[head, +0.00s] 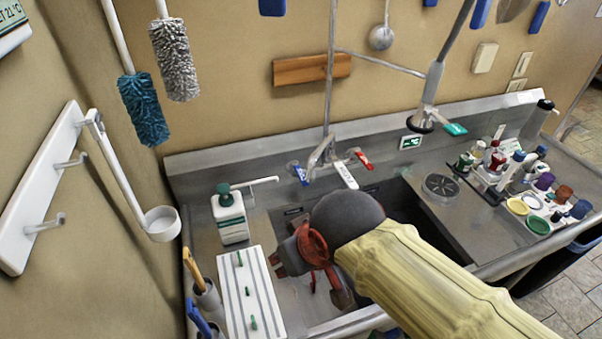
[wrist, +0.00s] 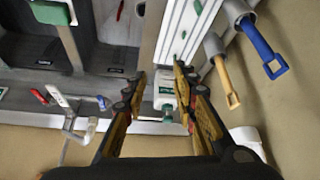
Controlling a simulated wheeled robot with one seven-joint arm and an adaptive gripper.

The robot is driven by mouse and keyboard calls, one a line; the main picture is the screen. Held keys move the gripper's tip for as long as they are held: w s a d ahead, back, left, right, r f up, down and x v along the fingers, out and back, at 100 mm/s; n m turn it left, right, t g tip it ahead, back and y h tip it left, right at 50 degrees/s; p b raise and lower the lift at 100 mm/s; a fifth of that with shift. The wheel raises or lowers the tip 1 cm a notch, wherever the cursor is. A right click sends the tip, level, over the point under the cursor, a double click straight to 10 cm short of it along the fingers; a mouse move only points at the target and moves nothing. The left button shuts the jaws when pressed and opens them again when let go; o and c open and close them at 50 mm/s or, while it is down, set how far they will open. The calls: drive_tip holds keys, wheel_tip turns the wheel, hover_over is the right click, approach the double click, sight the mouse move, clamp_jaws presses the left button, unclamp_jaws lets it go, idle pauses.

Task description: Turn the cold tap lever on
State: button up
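The mixer tap (head: 323,152) stands at the back of the sink, with a blue lever (head: 300,174) on its left and a red lever (head: 364,160) on its right. In the wrist view the blue lever (wrist: 102,102) and the red lever (wrist: 39,97) show at the left, outside my fingers. My gripper (head: 304,282) is over the left front part of the sink, in front of the tap and apart from both levers. In the wrist view my gripper (wrist: 160,76) has its fingers spread with nothing held; a white bottle shows beyond, between them.
The white pump bottle (head: 231,216) stands left of the tap. A white ribbed board (head: 250,290) and tool holders (head: 207,295) lie at the front left. A spray hose (head: 428,105) hangs at the right, above a counter with racks of small bottles (head: 500,170).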

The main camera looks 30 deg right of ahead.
drive_tip(key=shift+o, duration=0.5)
drive_tip(key=shift+d+f, duration=0.1)
drive_tip(key=shift+d, duration=0.3)
drive_tip(key=shift+o, duration=0.2)
drive_tip(key=d+f+m+g+p, duration=0.1)
drive_tip(key=d+f+g, duration=0.3)
drive_tip(key=f, duration=0.6)
drive_tip(key=shift+w+d+m, duration=0.2)
drive_tip(key=shift+d+m, duration=0.4)
drive_tip(key=t+h+p, duration=0.2)
drive_tip(key=t+h, duration=0.2)
drive_tip(key=t, duration=1.2)
approach(303, 178)
drive_tip(key=a+x, duration=0.1)
drive_tip(key=x, duration=0.1)
drive_tip(key=shift+w+d+f+m, duration=0.15)
drive_tip(key=shift+w+d+m, duration=0.2)
drive_tip(key=shift+d, duration=0.2)
drive_tip(key=shift+h, duration=0.3)
drive_tip(key=x, duration=0.7)
drive_tip(key=shift+w+f, duration=0.1)
drive_tip(key=shift+w, duration=0.15)
clamp_jaws()
